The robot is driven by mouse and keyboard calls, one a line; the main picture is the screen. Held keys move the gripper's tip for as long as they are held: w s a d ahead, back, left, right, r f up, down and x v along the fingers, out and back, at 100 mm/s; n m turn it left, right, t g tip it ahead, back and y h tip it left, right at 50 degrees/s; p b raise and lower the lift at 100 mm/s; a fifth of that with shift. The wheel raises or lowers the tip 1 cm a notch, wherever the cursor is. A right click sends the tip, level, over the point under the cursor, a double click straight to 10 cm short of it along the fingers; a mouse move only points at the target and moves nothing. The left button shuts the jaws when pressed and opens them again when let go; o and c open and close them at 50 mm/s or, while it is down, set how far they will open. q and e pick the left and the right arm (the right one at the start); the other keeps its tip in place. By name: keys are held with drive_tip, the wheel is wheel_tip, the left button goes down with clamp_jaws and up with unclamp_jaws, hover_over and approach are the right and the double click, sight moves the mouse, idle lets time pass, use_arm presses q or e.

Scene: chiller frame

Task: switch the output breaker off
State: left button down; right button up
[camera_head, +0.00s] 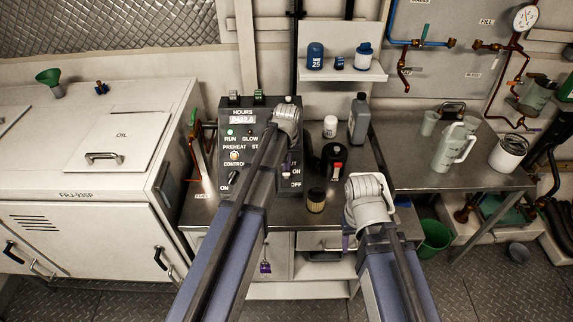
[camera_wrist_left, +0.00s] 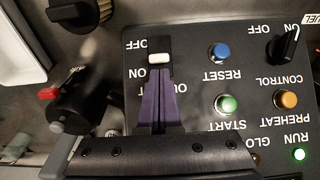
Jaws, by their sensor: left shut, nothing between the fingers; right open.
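The control panel (camera_head: 240,128) stands on the bench, with the output breaker partly behind my left arm. In the left wrist view, the breaker's white-tipped toggle (camera_wrist_left: 160,57) sits in a dark slot between the OFF and ON labels, which appear upside down. My left gripper (camera_wrist_left: 160,98) is shut and empty. Its purple fingers lie over the slot on the ON side, just below the toggle in that picture; I cannot tell whether they touch it. It also shows in the head view (camera_head: 285,166). My right gripper (camera_head: 346,242) is open, in front of the bench, its fingers mostly hidden.
Beside the breaker are the blue RESET button (camera_wrist_left: 219,53), green START button (camera_wrist_left: 226,103) and a black control knob (camera_wrist_left: 290,46). A grey jug (camera_head: 359,118) stands behind.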

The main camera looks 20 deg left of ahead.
use_arm(q)
drive_tip(key=shift+s, duration=0.15)
drive_tip(key=shift+s+d+t, duration=0.1)
drive_tip(key=shift+s+t, duration=0.05)
drive_tip(key=shift+t, duration=0.25)
